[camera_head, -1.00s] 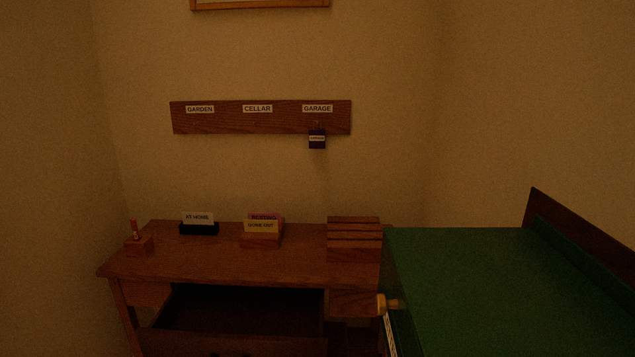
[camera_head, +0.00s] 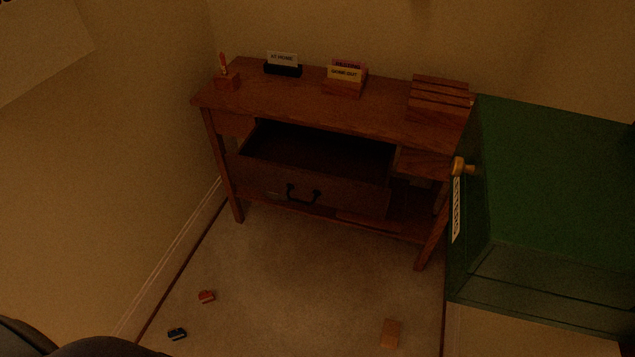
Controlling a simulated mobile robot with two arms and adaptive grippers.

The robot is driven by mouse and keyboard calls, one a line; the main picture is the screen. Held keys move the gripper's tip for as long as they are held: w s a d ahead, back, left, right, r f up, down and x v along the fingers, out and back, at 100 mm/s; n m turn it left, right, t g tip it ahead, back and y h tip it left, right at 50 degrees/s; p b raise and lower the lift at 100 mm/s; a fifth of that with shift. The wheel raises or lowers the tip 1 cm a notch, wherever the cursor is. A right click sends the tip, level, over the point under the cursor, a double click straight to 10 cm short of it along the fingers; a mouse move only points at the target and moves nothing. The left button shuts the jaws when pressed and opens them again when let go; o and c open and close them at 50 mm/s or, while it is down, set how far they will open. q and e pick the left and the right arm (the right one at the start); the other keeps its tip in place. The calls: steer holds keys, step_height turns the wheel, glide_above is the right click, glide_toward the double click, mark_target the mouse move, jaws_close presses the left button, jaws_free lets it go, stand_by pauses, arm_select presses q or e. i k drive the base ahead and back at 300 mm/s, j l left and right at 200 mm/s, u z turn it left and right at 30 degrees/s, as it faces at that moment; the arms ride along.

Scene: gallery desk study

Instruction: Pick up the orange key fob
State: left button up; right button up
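A small red-orange object with a pale mark (camera_head: 206,297), which looks like the orange key fob, lies on the carpet at the lower left, in front of the desk. A small dark fob-like object with a pale mark (camera_head: 177,334) lies nearer and a little to its left. Both are too small and dim to read. Neither of my grippers shows in the head view.
A wooden desk (camera_head: 290,108) stands at the back with its drawer (camera_head: 300,187) pulled open. A green cabinet (camera_head: 560,170) with a knob fills the right side. An orange-brown block (camera_head: 390,333) lies on the floor. The carpet (camera_head: 300,280) between is clear.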

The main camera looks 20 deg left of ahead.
mark_target(208, 296)
steer(key=u, duration=1.7)
